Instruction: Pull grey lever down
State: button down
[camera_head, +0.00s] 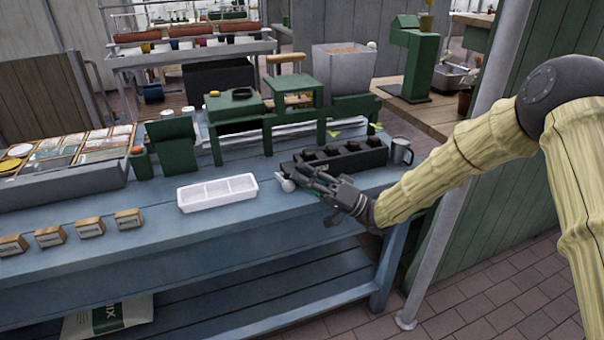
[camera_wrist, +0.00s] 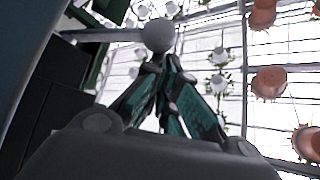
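The grey lever ends in a pale round knob (camera_head: 287,185) at the left front of the dark block tray. In the wrist view the lever (camera_wrist: 158,35) shows its round knob and a thin rod running left from it. My gripper (camera_head: 304,180) reaches in from the right along the front of the tray. In the wrist view my gripper (camera_wrist: 160,62) has its fingers converged to a point, with their tips just below the knob in the picture. I cannot tell whether they touch it. No gap shows between the tips, and the knob is not between them.
The dark tray (camera_head: 330,171) with several dark blocks stands on the blue bench (camera_head: 150,245). A metal mug (camera_head: 401,152) stands right of it, a white divided tray (camera_head: 218,193) left. A green machine (camera_head: 295,98) stands behind. A grey post (camera_head: 455,195) rises behind my arm.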

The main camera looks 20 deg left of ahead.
jog(key=shift+s+f, duration=0.2)
jog(key=shift+f, duration=0.15)
jog(key=shift+d+f, duration=0.3)
jog(key=shift+d, duration=0.1)
jog(key=v, duration=1.1)
jog(key=shift+w+r, duration=0.25)
jog(key=shift+r, duration=0.15)
